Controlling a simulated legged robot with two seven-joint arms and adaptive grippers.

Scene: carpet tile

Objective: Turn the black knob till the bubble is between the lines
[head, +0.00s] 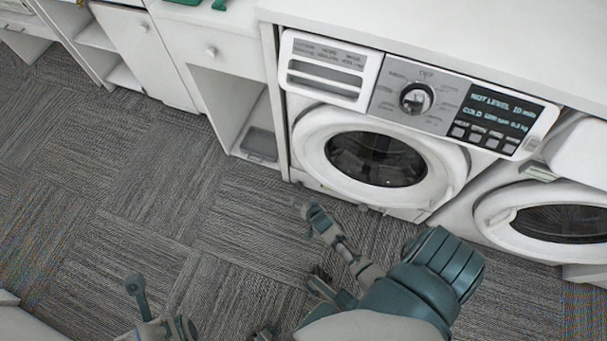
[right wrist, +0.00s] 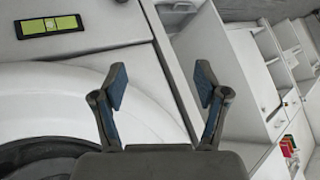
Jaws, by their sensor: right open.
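The white washing machine (head: 425,197) stands below the counter. Its panel has a round dial with a dark ring (head: 416,98), and the display (head: 497,112) reads NOT LEVEL. I cannot tell whether this dial is the black knob; no other knob shows clearly on the machine. A yellow-green level vial (right wrist: 50,25) lies on the machine's white front in the right wrist view. Its bubble is too small to place against the lines. My right gripper (head: 316,245) is open and empty, low in front of the machine. My left gripper (head: 145,310) is partly visible at the bottom edge.
A second front-loading machine (head: 545,210) stands to the right. White cabinets with open shelves (head: 228,95) stand to the left, and also show in the right wrist view (right wrist: 228,75). Carpet tile (head: 130,185) is clear in front. Green items lie at the counter's top edge.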

